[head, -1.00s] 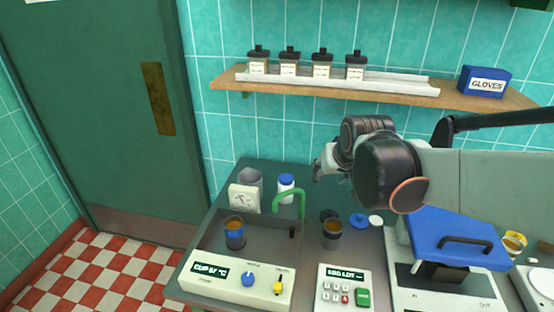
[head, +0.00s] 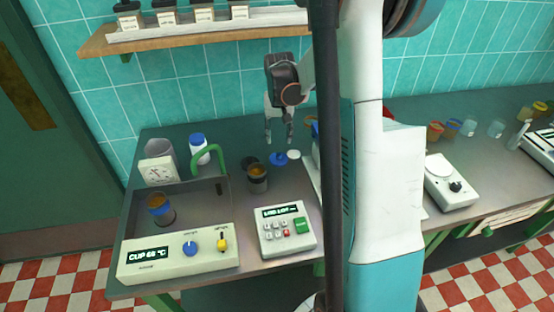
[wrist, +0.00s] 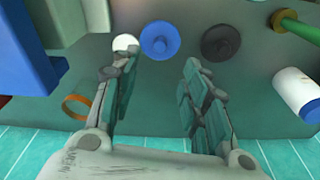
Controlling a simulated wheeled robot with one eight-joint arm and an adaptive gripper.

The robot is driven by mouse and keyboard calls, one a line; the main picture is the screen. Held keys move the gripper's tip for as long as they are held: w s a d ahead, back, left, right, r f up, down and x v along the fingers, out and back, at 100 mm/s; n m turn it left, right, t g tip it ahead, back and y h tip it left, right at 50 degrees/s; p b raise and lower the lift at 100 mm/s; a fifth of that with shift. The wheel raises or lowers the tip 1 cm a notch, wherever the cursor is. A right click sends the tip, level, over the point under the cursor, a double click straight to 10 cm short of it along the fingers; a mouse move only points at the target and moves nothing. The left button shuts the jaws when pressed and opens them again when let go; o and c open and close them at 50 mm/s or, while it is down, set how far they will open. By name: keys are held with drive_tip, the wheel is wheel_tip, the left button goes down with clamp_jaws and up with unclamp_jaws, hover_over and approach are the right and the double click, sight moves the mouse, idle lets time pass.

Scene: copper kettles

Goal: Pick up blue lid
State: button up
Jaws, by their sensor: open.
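The blue lid (head: 278,159) is a small round disc with a knob, lying flat on the grey-green bench. In the wrist view the blue lid (wrist: 159,40) lies beyond my fingertips, between a white lid (wrist: 125,43) and a black lid (wrist: 220,42). My gripper (head: 279,141) points down above the bench, just behind the blue lid in the head view. In the wrist view my gripper (wrist: 160,65) has its two fingers well apart with nothing between them. The fingers do not touch the blue lid.
A cup of brown liquid (head: 257,178) stands in front of the lids. A keypad box (head: 286,230) is at the front. My arm column hides part of the bench on the right.

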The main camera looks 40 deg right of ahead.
sight(279, 154)
drive_tip(key=f+b, duration=0.1)
drive_tip(key=f, duration=0.2)
drive_tip(key=f+b, duration=0.1)
drive_tip(key=f, duration=0.2)
drive_tip(key=f+b, duration=0.1)
drive_tip(key=f, duration=0.2)
drive_tip(key=shift+w+d+f, duration=0.35)
drive_tip(key=shift+r, duration=0.1)
drive_tip(key=shift+c, duration=0.6)
drive_tip(key=c, duration=0.8)
